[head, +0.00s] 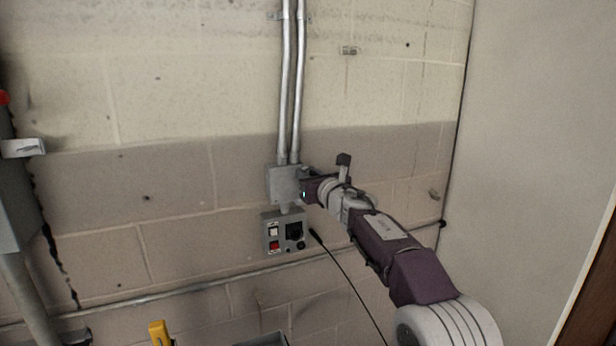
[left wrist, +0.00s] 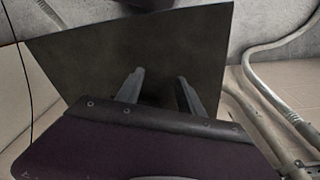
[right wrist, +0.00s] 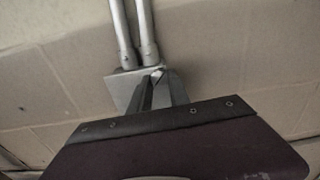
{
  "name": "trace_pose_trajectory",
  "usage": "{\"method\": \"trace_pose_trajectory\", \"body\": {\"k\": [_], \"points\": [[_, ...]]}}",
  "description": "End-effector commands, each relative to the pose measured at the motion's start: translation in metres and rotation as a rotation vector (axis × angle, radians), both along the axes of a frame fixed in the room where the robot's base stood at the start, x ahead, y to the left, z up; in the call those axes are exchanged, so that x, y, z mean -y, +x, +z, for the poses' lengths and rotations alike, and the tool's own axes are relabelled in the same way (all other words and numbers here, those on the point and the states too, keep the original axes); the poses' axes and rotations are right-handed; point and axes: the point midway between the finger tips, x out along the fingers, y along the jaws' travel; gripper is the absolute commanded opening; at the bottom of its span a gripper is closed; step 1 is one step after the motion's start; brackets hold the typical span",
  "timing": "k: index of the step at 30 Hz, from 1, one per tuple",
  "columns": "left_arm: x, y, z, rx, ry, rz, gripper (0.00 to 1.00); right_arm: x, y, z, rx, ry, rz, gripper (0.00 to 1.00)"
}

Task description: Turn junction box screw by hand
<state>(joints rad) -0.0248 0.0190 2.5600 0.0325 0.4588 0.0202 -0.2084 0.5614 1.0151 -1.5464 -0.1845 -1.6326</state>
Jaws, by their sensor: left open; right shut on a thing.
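The grey junction box (head: 279,184) is on the block wall at the lower end of two metal conduits. My right gripper (head: 303,188) reaches its right side, with the arm coming in from the lower right. In the right wrist view, my right gripper (right wrist: 160,76) is shut at the face of the junction box (right wrist: 122,88). A small pale bit of the screw (right wrist: 157,73) shows between its fingertips; the rest is hidden by the fingers. In the left wrist view, my left gripper (left wrist: 161,76) is open and empty before a dark flat panel. The head view does not show it.
A grey control box (head: 284,232) with a red switch is just below the junction box, and a black cable (head: 345,274) hangs to its right. A horizontal conduit (head: 180,292) crosses the wall below. A yellow-handled thing (head: 159,333) stands at the bottom edge.

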Motion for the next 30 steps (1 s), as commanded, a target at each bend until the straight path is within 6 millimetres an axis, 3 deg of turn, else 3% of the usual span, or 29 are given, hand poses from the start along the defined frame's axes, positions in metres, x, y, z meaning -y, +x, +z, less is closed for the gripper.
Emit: {"method": "trace_pose_trajectory", "body": {"k": [19, 20, 22, 30], "points": [[0.0000, 0.0001, -0.0006, 0.000, 0.000, 0.000, 0.45, 0.0008, -0.0006, 0.0046, 0.025, -0.043, -0.002, 0.00], [0.0000, 0.0001, -0.0006, 0.000, 0.000, 0.000, 0.45, 0.0008, -0.0006, 0.0046, 0.025, -0.042, -0.002, 0.25], [0.0000, 0.0001, -0.0006, 0.000, 0.000, 0.000, 0.45, 0.0008, -0.0006, 0.0043, 0.025, -0.042, -0.002, 0.45], [0.0000, 0.0000, -0.0008, 0.000, 0.000, 0.000, 0.45, 0.0004, -0.0003, 0.0020, 0.021, -0.043, -0.001, 0.45]]}}
